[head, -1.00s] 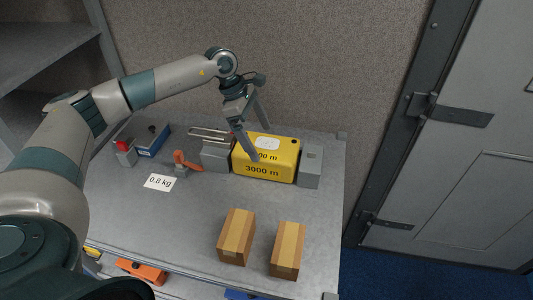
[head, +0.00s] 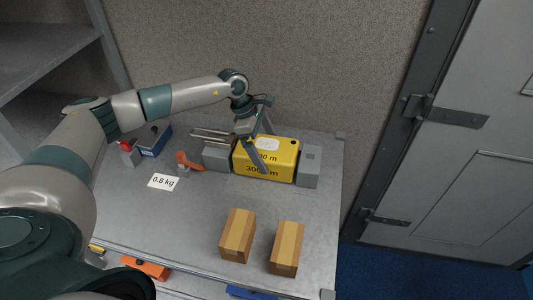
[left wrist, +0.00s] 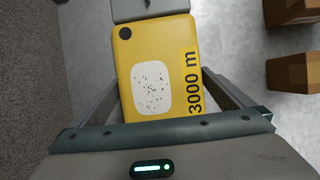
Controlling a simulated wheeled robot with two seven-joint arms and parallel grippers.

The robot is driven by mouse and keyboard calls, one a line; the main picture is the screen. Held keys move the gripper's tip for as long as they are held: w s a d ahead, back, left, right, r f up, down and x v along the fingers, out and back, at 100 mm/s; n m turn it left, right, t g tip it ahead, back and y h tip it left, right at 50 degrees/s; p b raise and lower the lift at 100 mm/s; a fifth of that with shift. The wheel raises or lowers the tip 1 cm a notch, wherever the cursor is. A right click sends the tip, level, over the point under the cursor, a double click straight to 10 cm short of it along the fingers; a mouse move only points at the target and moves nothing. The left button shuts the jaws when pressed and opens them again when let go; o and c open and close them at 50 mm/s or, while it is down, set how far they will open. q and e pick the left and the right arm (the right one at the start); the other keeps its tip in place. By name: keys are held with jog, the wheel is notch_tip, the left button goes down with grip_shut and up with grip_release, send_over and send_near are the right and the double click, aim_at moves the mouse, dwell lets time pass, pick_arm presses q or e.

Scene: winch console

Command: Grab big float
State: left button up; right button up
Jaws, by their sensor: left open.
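The big float is a yellow block (head: 283,162) marked "3000 m", with a white speckled patch on top. It sits between two grey blocks at the back of the table, and it also shows in the left wrist view (left wrist: 155,65). My left gripper (head: 268,153) is open over the float, one finger in front of its front face and the other behind it. In the left wrist view the fingers lie on either side of the float's near end. The gap between fingers and float is hard to judge. My right gripper is not seen.
Grey blocks (head: 309,167) flank the float closely. Two cardboard boxes (head: 237,235) stand at the table's front right. An orange-handled lever (head: 188,162), a "0.8 kg" label (head: 163,182) and a red button (head: 127,146) are to the left. The front middle of the table (head: 185,220) is clear.

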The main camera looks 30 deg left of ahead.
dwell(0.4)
pick_arm(q)
jog(key=c, duration=1.4)
jog(key=shift+w, duration=0.1)
jog(key=c, duration=0.3)
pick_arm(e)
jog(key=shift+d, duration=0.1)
pick_arm(q)
jog(key=shift+r, duration=0.15)
